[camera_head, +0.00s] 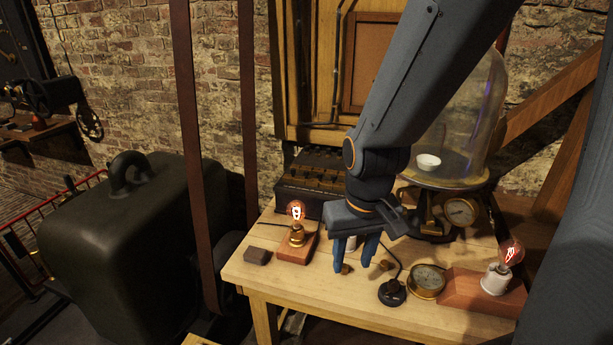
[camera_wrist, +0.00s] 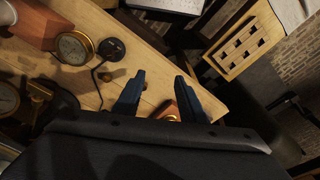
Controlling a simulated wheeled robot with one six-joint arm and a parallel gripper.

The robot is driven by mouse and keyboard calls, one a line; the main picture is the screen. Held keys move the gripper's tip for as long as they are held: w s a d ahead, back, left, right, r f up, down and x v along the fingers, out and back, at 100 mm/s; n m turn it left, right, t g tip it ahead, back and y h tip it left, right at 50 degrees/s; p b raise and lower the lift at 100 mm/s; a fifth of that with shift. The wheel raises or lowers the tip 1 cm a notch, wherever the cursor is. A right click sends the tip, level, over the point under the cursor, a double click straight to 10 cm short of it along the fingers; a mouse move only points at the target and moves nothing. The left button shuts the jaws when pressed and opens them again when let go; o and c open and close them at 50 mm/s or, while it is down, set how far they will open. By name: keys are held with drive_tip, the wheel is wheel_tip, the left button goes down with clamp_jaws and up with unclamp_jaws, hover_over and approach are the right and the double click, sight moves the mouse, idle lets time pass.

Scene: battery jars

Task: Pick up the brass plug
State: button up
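A small brass-coloured piece (camera_head: 346,268), which looks like a brass plug, is on the wooden table (camera_head: 300,285), by my gripper's fingertips in the head view. A second small brass-coloured piece (camera_head: 384,265) lies just right of the fingers; I cannot tell which one is the plug. A small brownish piece (camera_wrist: 107,77) shows left of the fingers in the wrist view. My gripper (camera_head: 352,269) points down over the table near its front edge. Its two fingers stand apart in the wrist view (camera_wrist: 160,76), with no object clearly held between them.
A black round knob with a cable (camera_head: 392,292) and a brass gauge (camera_head: 427,281) are to the right. Lit bulbs stand on wooden blocks at left (camera_head: 297,212) and right (camera_head: 511,252). A glass bell jar (camera_head: 470,110) stands behind. A small dark block (camera_head: 257,256) lies at left.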

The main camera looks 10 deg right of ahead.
sight(306, 171)
drive_tip(key=w+a+r+m+t+h+b, duration=0.1)
drive_tip(key=w+r+m+b, duration=0.15)
drive_tip(key=w, duration=1.75)
drive_tip(key=w+r+m+t+h+b, duration=0.1)
drive_tip(key=w+r+m+t+b, duration=0.15)
drive_tip(key=w, duration=1.65)
drive_tip(key=shift+n+g, duration=0.25)
drive_tip(key=shift+n, duration=0.25)
drive_tip(key=shift+a+p+x, duration=0.15)
drive_tip(key=shift+p+x, duration=0.5)
drive_tip(key=shift+x, duration=1.45)
drive_tip(key=shift+a+p+x, duration=0.15)
drive_tip(key=shift+p+x, duration=0.45)
drive_tip(key=shift+x, duration=1.5)
clamp_jaws()
